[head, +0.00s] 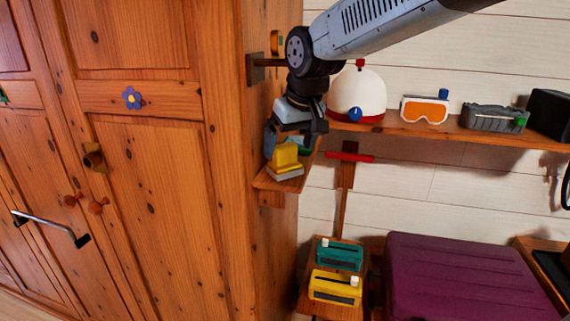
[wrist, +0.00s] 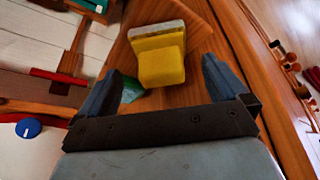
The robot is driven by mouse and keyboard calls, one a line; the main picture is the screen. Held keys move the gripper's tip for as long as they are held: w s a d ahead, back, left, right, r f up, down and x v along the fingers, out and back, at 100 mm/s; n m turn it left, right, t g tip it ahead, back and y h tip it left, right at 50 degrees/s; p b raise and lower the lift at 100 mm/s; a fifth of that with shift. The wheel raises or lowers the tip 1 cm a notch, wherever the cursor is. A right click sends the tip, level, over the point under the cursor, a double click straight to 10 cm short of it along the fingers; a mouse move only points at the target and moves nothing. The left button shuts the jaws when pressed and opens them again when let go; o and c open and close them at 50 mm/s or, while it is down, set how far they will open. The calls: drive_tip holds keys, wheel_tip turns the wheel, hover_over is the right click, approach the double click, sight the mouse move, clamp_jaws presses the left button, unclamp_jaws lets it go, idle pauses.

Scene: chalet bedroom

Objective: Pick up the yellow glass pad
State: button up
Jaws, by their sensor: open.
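The yellow glass pad (head: 285,157), a yellow block with a grey-white layer on one side, rests on a small wooden corner shelf (head: 263,182) beside the wardrobe. In the wrist view the pad (wrist: 160,55) is at upper centre, its pale layer at the far edge. My gripper (head: 295,140) is open and points down just above the pad. In the wrist view its two dark fingers (wrist: 161,70) stand apart on either side of the pad's near end, with gaps between. Whether the fingertips reach down to the pad's height I cannot tell.
A green object (head: 305,146) lies close behind the pad. A white and red helmet (head: 357,92), orange goggles (head: 424,109) and a grey case (head: 492,118) stand on the long shelf. The wardrobe (head: 160,200) borders the left. Teal (head: 340,254) and yellow (head: 335,288) boxes sit below.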

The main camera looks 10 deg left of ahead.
sight(285, 156)
drive_tip(key=shift+w+a+f, duration=0.25)
drive_tip(key=shift+w, duration=0.05)
drive_tip(key=shift+x, duration=2.2)
drive_tip(key=shift+c, duration=0.4)
drive_tip(key=c, duration=1)
